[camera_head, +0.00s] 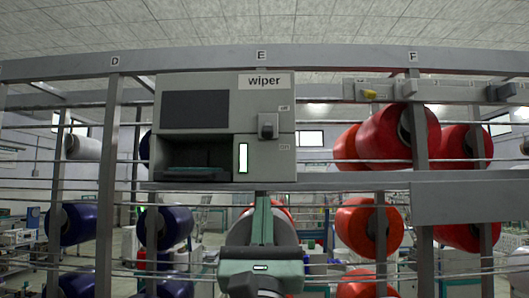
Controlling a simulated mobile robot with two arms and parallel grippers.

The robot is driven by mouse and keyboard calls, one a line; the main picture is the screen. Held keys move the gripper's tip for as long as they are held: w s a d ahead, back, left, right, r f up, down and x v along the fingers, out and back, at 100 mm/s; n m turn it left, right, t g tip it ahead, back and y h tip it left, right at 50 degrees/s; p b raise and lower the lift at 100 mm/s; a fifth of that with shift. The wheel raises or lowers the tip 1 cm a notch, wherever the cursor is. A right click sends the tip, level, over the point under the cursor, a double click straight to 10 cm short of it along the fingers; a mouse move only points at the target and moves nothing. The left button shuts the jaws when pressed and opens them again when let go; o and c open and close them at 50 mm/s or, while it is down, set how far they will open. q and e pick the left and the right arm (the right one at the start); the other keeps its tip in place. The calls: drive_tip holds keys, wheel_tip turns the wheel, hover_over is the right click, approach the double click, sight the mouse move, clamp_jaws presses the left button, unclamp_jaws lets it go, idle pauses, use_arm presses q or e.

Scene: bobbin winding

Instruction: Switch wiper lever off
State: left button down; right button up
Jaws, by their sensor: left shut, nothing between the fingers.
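I cannot tell which way the lever is set. A tall indicator light (243,157) left of the lever glows pale green-white. My left gripper (262,203), grey-green, comes up from the bottom middle. Its fingers are together and empty, below the box and apart from the lever. My right gripper is not in view.
A horizontal rail (350,181) runs just under the box. Red bobbins (381,137) hang on the right and dark blue bobbins (171,228) on the left. A shelf with small switches (405,90) is at the upper right. Metal posts (108,170) stand on both sides.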

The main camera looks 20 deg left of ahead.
sight(268, 129)
use_arm(q)
drive_tip(key=shift+r, duration=0.15)
drive_tip(key=p+x, duration=0.4)
drive_tip(key=x, duration=0.5)
drive_tip(key=shift+r, duration=0.3)
drive_tip(key=r+p, duration=0.2)
drive_tip(key=r, duration=0.1)
drive_tip(key=shift+s+d, duration=0.15)
drive_tip(key=shift+s, duration=0.2)
drive_tip(key=shift+s+r+p, duration=0.2)
drive_tip(key=shift+s+p, duration=0.1)
drive_tip(key=shift+p, duration=0.05)
drive_tip(key=shift+d, duration=0.1)
